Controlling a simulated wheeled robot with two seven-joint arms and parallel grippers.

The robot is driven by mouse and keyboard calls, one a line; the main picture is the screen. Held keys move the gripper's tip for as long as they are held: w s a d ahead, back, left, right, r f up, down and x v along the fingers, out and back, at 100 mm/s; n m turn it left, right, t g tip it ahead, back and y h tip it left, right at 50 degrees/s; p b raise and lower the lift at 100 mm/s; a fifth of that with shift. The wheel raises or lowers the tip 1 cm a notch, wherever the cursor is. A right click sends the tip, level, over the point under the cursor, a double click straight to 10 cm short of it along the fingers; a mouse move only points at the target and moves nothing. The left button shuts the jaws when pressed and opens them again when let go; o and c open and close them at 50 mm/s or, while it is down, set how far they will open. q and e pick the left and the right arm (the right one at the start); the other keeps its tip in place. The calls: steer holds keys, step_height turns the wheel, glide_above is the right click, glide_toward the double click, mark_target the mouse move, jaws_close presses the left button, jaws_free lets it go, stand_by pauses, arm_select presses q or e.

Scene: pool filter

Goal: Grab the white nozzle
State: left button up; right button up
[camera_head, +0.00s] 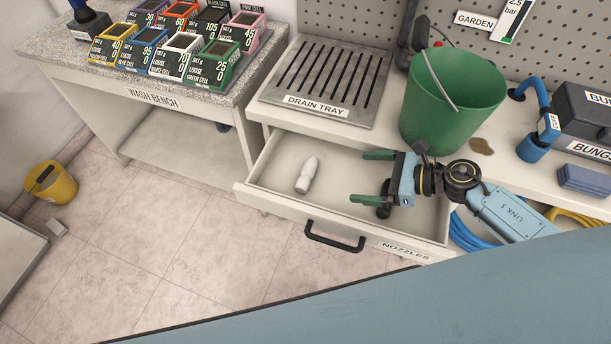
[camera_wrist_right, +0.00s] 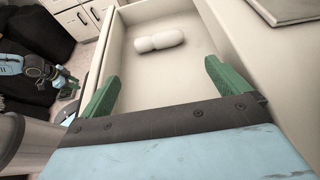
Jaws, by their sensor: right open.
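The white nozzle (camera_head: 307,175) lies on its side in the open drawer (camera_head: 272,174) labelled NOZZLES, in the drawer's left part in the head view. My right gripper (camera_head: 366,177) is over the drawer, to the right of the nozzle, with its two green fingers apart and pointing left toward it. Nothing is between the fingers. In the right wrist view the nozzle (camera_wrist_right: 160,42) lies ahead of the open right gripper (camera_wrist_right: 158,88), clear of both fingertips. My left gripper does not show clearly in the head view.
The drain tray (camera_head: 325,84) sits on the bench above the drawer. A green bucket (camera_head: 452,100) stands right of it, behind my right arm. The drawer's black handle (camera_head: 335,240) sticks out in front. The drawer floor around the nozzle is clear.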

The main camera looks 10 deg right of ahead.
steer(key=shift+a+f, duration=0.1)
steer(key=shift+f, duration=0.2)
steer(key=shift+w+a+f, duration=0.1)
steer(key=shift+w+a, duration=0.1)
steer(key=shift+a, duration=0.05)
steer(key=b, duration=0.1)
glide_toward(313, 173)
steer(key=x, duration=0.3)
steer(key=shift+w+a+f, duration=0.2)
steer(key=shift+f, duration=0.25)
steer(key=x, duration=0.4)
steer(key=shift+w+a+r, duration=0.1)
steer(key=shift+w+a, duration=0.1)
steer(key=shift+a, duration=0.25)
steer(key=shift+w+a+b, duration=0.2)
steer(key=shift+a+b, duration=0.1)
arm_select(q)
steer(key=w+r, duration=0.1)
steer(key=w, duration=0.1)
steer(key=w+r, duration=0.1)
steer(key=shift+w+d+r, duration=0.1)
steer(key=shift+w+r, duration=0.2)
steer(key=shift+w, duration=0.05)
arm_select(e)
steer(key=c, duration=0.6)
